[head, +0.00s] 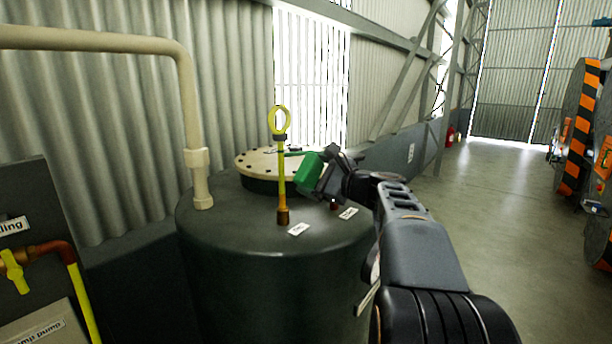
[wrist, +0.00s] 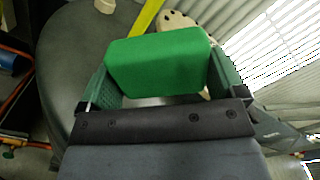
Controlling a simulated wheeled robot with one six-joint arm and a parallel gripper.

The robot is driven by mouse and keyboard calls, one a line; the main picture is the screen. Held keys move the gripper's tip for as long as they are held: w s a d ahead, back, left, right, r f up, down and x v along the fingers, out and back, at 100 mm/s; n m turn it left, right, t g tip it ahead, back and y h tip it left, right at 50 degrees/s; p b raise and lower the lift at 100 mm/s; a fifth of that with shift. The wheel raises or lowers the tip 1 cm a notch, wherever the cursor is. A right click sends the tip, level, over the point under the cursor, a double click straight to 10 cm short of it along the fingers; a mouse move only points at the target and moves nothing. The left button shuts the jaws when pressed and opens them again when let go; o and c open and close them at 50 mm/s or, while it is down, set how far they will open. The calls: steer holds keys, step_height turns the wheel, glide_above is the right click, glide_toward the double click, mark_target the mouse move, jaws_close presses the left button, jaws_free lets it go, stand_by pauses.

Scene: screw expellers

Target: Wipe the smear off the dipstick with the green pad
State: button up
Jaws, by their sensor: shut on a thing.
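The yellow dipstick (head: 281,175) stands upright on top of the dark tank, with a ring handle at its top and a brass fitting at its foot. Part of it shows as a yellow strip (wrist: 148,17) beyond the pad in the wrist view. My gripper (head: 318,175) is shut on the green pad (head: 308,169), just right of the dipstick. In the wrist view the pad (wrist: 158,62) sits between both fingers. I cannot tell whether the pad touches the dipstick.
The dark tank (head: 270,270) carries a cream bolted lid (head: 255,160) behind the dipstick and small white labels (head: 298,229) near it. A cream pipe (head: 187,110) rises at the left. A panel with a yellow valve (head: 14,270) stands at the far left.

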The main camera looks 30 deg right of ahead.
steer(key=shift+s+d, duration=0.2)
steer(key=shift+s, duration=0.4)
steer(key=shift+b+v, duration=0.5)
steer(key=shift+v, duration=1)
